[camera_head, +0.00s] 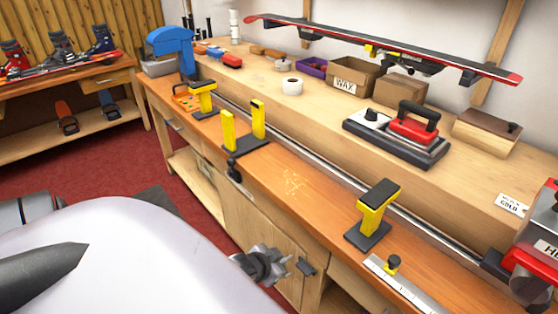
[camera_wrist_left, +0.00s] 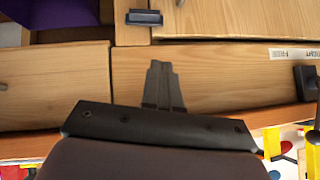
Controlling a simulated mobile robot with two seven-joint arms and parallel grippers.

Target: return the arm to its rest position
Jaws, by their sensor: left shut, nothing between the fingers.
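My left gripper (camera_head: 276,268) is low in the head view, in front of the bench's cabinet doors and below the worktop edge. In the left wrist view its dark fingers (camera_wrist_left: 163,80) are together with nothing between them, against a background of pale wooden cabinet fronts (camera_wrist_left: 215,75). I cannot tell the exact gap between the fingers and the wood. My right gripper is in neither view.
The workbench (camera_head: 320,205) runs diagonally across the head view, with yellow-and-black supports (camera_head: 372,212) on it. A dark cabinet handle (camera_head: 306,267) is close to the gripper. Red floor (camera_head: 100,165) is open at the left.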

